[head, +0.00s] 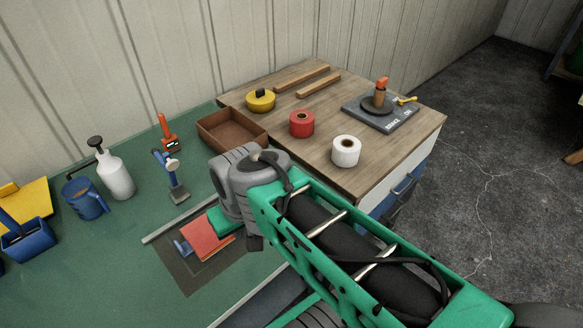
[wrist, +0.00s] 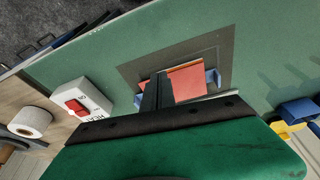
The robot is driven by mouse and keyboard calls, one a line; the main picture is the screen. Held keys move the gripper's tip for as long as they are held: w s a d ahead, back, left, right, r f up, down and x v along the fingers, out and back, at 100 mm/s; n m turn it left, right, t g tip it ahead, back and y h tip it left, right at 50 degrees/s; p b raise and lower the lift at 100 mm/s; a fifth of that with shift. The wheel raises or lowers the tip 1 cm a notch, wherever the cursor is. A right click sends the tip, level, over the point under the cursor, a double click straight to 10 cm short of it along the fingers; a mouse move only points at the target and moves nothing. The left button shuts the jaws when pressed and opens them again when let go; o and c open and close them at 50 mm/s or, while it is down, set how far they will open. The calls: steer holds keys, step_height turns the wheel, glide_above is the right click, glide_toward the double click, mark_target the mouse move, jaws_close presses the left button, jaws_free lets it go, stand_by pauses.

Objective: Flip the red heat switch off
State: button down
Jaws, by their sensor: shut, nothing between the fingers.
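The red heat switch (wrist: 76,107) is a red rocker on a white box (wrist: 92,100) marked HEAT, at the left of the wrist view. Small lettering beside the rocker is too blurred to read, and I cannot tell which way it is set. In the head view my arm hides the box. My gripper (wrist: 158,92) is shut and empty, its dark fingers pointing down over the green bench, to the right of the switch box and apart from it. In the head view my grey wrist mostly hides the fingers.
A red sheet (head: 207,238) lies on a dark mat on the green bench (head: 120,290). A white roll (head: 346,151), a red roll (head: 302,123) and a brown tray (head: 231,132) stand nearby. A blue tool (head: 172,175) stands left of my wrist.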

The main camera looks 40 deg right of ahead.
steer(key=w+d+r+m+p, duration=0.2)
steer(key=d+m, duration=0.5)
steer(key=m, duration=0.4)
steer(key=w+d+r+m+g+p, duration=0.1)
steer(key=d+r+m, duration=0.4)
steer(key=m, duration=0.7)
steer(key=w+d+r+m+p, duration=0.3)
steer(key=w+d+r+m, duration=0.1)
steer(key=d+m, duration=0.6)
steer(key=shift+m+g, duration=0.4)
steer(key=shift+m, duration=0.4)
steer(key=shift+w+f, duration=0.1)
steer(key=f, duration=0.4)
steer(key=w+f+p, duration=0.1)
steer(key=f, duration=0.8)
steer(key=shift+w+a+f, duration=0.15)
steer(key=shift+w+f, duration=0.15)
steer(key=shift+f, duration=0.1)
